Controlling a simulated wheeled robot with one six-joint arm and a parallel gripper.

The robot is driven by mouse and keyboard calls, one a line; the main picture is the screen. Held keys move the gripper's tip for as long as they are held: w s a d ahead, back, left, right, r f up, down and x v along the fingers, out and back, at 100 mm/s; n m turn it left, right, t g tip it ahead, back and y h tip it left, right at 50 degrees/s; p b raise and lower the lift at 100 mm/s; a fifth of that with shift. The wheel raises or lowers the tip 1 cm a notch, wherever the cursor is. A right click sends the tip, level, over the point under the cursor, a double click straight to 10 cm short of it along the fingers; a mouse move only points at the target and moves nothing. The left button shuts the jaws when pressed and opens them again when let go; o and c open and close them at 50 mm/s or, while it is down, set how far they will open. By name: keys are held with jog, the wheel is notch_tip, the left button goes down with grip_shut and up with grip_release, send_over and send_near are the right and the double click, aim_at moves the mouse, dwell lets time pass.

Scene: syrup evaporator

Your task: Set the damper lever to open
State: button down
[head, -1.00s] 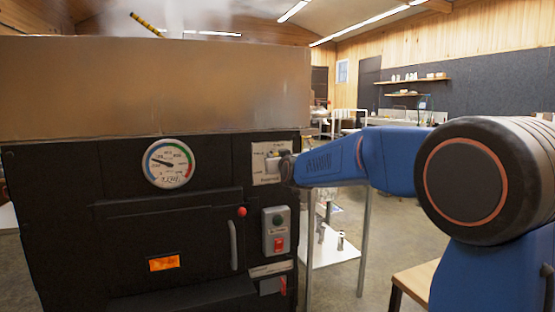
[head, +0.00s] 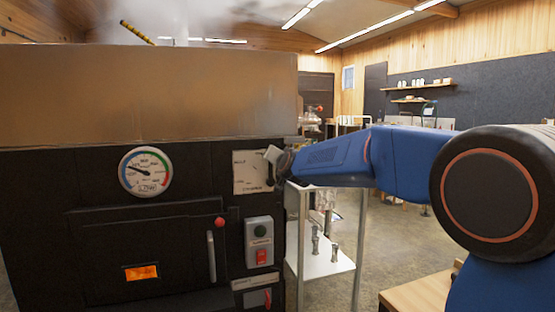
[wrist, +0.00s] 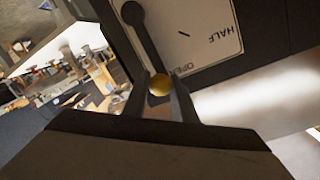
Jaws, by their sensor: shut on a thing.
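The damper lever (wrist: 147,42) is a dark bar ending in a brass knob (wrist: 160,84) in the wrist view. Its round pivot end is at the top, and its knob end lies beside the word OPEN on the pale dial plate (wrist: 205,35). HALF is printed farther along the plate. My gripper (wrist: 161,88) is shut on the knob, with one finger on each side. In the head view the plate (head: 250,172) is on the evaporator's black front, and my gripper (head: 274,163) is at its right edge, hiding most of the lever.
The evaporator front carries a round gauge (head: 145,172), a firebox door (head: 150,245) with a vertical handle, and a switch box (head: 259,243) below the plate. A metal shelf stand (head: 325,265) is to the right. Open floor lies beyond it.

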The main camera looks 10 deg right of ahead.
jog(key=shift+d+r, duration=0.1)
jog(key=shift+d, duration=0.15)
jog(key=c, duration=1.4)
grip_release()
jog(key=shift+d, duration=0.1)
jog(key=shift+c, duration=0.2)
jog(key=s+d+r, duration=0.1)
jog(key=s, duration=1.6)
jog(key=shift+s+d, duration=0.15)
jog(key=shift+d, duration=0.25)
jog(key=s+d+f+n+g, duration=0.2)
jog(key=s+d+f+g, duration=0.2)
jog(key=s+f, duration=0.6)
jog(key=s+d+f+n+g+h, duration=0.1)
jog(key=s+d+f+g, duration=0.3)
jog(key=s+f, duration=0.7)
jog(key=s+d+f+n+g, duration=0.2)
jog(key=s+d+f+g, duration=0.2)
jog(key=s+f, duration=0.6)
jog(key=s, duration=0.9)
jog(key=shift+s+d+f+n+h, duration=0.25)
jog(key=shift+d+f+n+h, duration=0.05)
jog(key=shift+f+h, duration=0.1)
